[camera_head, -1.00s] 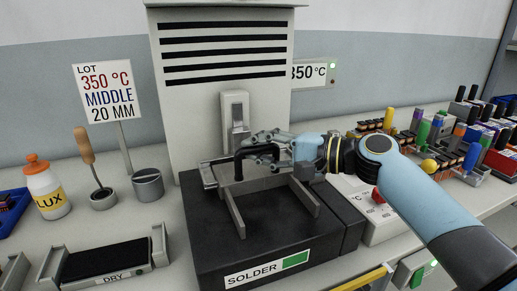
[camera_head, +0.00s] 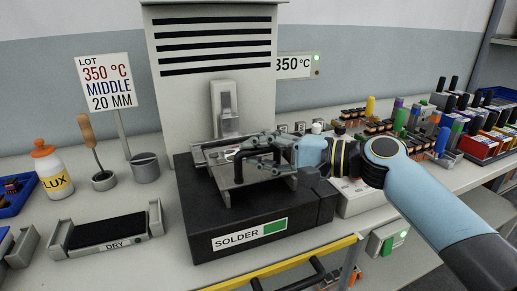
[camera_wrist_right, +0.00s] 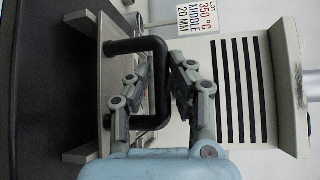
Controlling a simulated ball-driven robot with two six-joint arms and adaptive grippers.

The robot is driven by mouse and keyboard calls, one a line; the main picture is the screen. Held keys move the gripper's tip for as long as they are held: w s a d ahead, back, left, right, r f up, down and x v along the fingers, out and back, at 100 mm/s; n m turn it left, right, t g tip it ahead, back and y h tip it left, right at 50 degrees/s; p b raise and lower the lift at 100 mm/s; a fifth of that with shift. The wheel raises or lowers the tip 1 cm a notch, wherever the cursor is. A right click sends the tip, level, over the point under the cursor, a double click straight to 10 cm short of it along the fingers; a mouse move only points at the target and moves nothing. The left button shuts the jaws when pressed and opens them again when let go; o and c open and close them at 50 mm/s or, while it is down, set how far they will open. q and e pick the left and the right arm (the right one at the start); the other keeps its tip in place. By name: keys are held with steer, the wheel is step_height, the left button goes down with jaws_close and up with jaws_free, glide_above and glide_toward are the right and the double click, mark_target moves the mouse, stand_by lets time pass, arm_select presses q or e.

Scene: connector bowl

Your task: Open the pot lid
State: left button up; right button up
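The solder pot (camera_head: 205,222) is a black block with a SOLDER label. Its grey lid plate (camera_head: 262,189) lies across two rails at the front of the pot's top, with a bright strip showing behind it. The lid's black U-shaped handle (camera_head: 238,168) stands up from the plate; it also shows in the right wrist view (camera_wrist_right: 160,121). My right gripper (camera_head: 262,150) reaches in from the right at the handle. In the right wrist view its fingers (camera_wrist_right: 163,68) lie on both sides of the handle bar, closed in on it. My left gripper is not in view.
A tall grey vented unit (camera_head: 215,60) stands behind the pot. Connectors and coloured parts (camera_head: 400,125) fill the right. A yellow-edged drawer (camera_head: 290,262) is below the front.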

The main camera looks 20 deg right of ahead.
steer(key=shift+o, duration=1)
steer(key=shift+f, duration=0.1)
steer(key=shift+o, duration=0.8)
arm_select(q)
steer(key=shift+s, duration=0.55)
arm_select(e)
steer(key=v, duration=1.2)
